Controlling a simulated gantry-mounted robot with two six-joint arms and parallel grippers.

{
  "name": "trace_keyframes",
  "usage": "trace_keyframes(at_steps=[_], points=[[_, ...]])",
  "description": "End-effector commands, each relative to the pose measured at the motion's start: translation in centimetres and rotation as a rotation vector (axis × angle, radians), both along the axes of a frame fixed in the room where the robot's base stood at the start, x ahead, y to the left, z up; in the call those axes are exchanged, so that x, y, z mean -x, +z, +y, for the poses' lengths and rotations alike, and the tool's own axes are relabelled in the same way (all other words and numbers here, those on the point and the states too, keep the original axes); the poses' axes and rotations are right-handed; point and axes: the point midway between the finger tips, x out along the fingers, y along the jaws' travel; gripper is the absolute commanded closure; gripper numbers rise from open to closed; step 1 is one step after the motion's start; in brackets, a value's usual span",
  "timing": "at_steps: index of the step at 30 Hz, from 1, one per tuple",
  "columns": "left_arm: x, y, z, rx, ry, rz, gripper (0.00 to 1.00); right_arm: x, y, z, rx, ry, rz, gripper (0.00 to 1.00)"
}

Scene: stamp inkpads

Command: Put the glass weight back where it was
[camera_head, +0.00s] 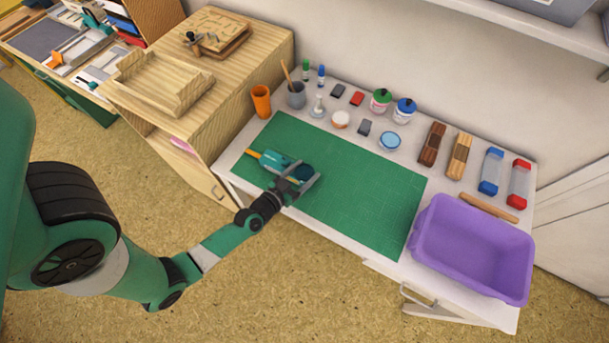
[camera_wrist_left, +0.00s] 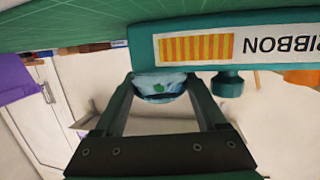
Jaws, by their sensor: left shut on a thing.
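My left gripper (camera_head: 304,181) is over the left part of the green cutting mat (camera_head: 350,190). It is shut on a rounded, pale glass weight with a green motif inside, which shows between the fingers in the left wrist view (camera_wrist_left: 160,87). In the head view the weight is mostly hidden by the gripper. A teal ribbon holder (camera_head: 272,161) with a yellow-orange end lies on the mat just left of the gripper. Its side marked RIBBON (camera_wrist_left: 275,45) is close to the fingers in the wrist view. I cannot tell whether the weight touches the mat or the holder. My right gripper is out of view.
A purple bin (camera_head: 470,245) stands at the right of the table. An orange cup (camera_head: 261,100), a grey cup (camera_head: 296,95), inkpads, jars (camera_head: 404,110) and wooden blocks (camera_head: 432,145) line the back. The right half of the mat is clear.

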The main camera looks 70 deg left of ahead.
Motion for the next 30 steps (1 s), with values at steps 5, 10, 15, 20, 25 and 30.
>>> trace_keyframes(at_steps=[5,10,15,20,25,30], points=[[0.0,0.3,0.0,-0.001,0.001,-0.002,1.00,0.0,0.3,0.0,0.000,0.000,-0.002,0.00],[0.0,-0.3,0.0,0.000,0.000,-0.001,0.25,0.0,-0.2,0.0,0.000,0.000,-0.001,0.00],[0.0,-0.1,0.0,0.000,0.000,-0.001,0.00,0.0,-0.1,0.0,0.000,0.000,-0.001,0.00],[0.0,-0.1,0.0,0.000,0.000,-0.001,0.00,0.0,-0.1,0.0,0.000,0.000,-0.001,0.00],[0.0,-0.1,0.0,0.000,0.000,-0.001,0.00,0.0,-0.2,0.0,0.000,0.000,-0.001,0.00],[3.1,0.4,-1.6,0.000,0.001,0.002,0.00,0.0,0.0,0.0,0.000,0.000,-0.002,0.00]])
